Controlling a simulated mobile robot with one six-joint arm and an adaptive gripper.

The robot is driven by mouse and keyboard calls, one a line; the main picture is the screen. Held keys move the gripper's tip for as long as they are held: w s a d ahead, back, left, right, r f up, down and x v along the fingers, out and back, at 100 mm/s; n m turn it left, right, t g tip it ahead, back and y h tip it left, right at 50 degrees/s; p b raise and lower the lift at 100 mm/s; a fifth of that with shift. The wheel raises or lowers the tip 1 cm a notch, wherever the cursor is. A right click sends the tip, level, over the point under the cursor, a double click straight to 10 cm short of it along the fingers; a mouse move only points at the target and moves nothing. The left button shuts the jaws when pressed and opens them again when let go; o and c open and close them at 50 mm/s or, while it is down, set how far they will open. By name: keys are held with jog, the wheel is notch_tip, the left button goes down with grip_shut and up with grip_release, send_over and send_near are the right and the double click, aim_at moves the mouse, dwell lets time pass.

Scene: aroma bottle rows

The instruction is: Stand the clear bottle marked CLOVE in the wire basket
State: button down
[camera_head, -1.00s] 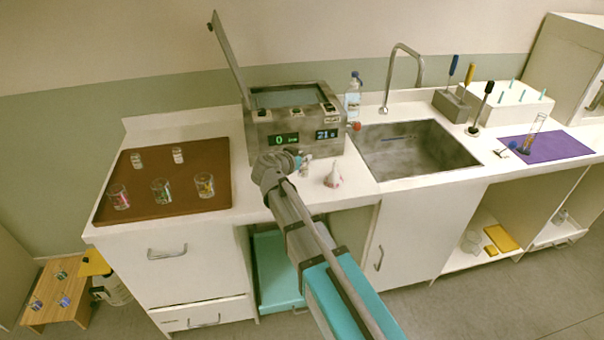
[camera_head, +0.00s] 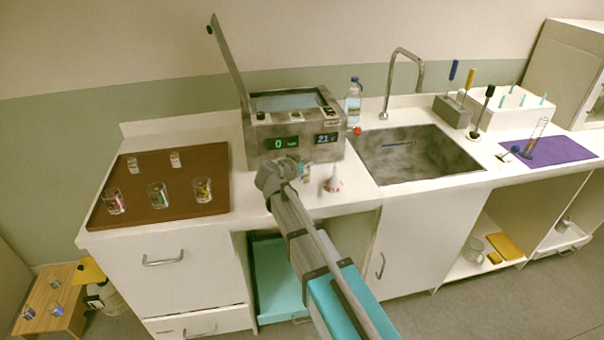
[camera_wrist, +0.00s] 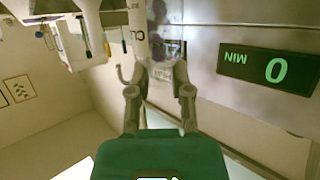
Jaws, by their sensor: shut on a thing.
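My gripper (camera_wrist: 160,76) is shut on a clear bottle (camera_wrist: 140,28) in the wrist view. The bottle's white label shows letters starting "CL", upside down and partly cut off, and something purple shows beside it. In the head view my gripper (camera_head: 277,172) is in front of the steel bath unit (camera_head: 262,146) with its lid raised. The held bottle is largely hidden there by my arm. The unit's green "0 MIN" display also shows in the wrist view (camera_wrist: 268,70). I cannot make out the wire basket; the inside of the unit is hard to see.
A brown tray (camera_head: 160,212) on the left holds several small clear glasses with coloured marks. A white funnel-like item (camera_head: 333,183) stands just right of my gripper. A water bottle (camera_head: 353,103), the sink (camera_head: 415,155) and a purple mat (camera_head: 560,151) lie further right. The raised lid (camera_head: 229,60) stands upright at the unit's left.

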aim_at(305, 171)
jog(key=shift+f+b, duration=1.2)
jog(key=shift+f, duration=0.3)
jog(key=shift+f, duration=0.2)
jog(key=c, duration=0.5)
grip_release()
jog(key=shift+r, duration=0.1)
jog(key=shift+c, duration=0.2)
jog(key=shift+r, duration=0.2)
jog(key=p+v, duration=0.4)
jog(key=v, duration=0.8)
jog(key=shift+f, duration=0.1)
